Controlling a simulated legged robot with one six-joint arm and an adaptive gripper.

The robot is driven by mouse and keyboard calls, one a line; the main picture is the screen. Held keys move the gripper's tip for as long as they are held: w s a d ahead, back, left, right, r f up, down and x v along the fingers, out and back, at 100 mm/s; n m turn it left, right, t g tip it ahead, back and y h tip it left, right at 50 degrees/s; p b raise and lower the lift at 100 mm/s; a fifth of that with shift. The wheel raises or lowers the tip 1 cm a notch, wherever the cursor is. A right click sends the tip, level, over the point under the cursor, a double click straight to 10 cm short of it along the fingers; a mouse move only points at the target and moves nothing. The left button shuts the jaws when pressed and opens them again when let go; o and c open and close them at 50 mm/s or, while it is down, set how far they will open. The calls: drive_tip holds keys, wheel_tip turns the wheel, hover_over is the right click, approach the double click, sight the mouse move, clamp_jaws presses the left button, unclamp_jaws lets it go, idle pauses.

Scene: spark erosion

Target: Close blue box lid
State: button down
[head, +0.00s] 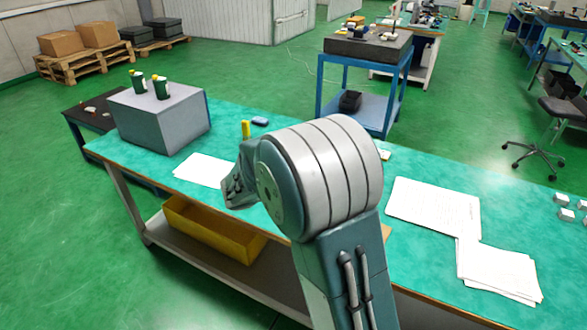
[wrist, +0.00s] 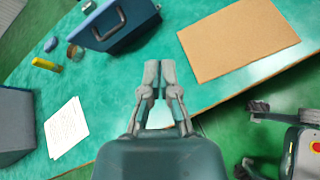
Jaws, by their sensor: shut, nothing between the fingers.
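The blue box (wrist: 128,32) with a dark handle (wrist: 107,22) shows at the top left of the wrist view, on the green tabletop (wrist: 105,90). It is cut by the picture's top edge, and I cannot tell from this angle how far its lid stands open. My gripper (wrist: 160,66) is shut and empty, with its fingertips below and to the right of the box in the wrist view, apart from it in the picture. In the head view my arm hides the box and the gripper.
A brown board (wrist: 238,40) lies right of my gripper. Paper (wrist: 67,127) and a small yellow item (wrist: 46,64) lie to the left. A grey block (head: 165,125) stands at the table's left end. More papers (head: 432,207) lie on the right.

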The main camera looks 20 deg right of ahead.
drive_tip(key=w+a+f+n+t, duration=0.2)
drive_tip(key=w+f+n+t, duration=0.1)
drive_tip(key=w+f+n, duration=0.45)
drive_tip(key=r+x, duration=0.2)
drive_tip(key=x, duration=1)
drive_tip(key=shift+w+d+m, duration=0.45)
drive_tip(key=shift+d, duration=0.1)
drive_tip(key=shift+r, duration=0.25)
drive_tip(key=shift+w+d+r+y, duration=0.1)
drive_tip(key=shift+d+y, duration=0.1)
drive_tip(key=shift+y, duration=0.1)
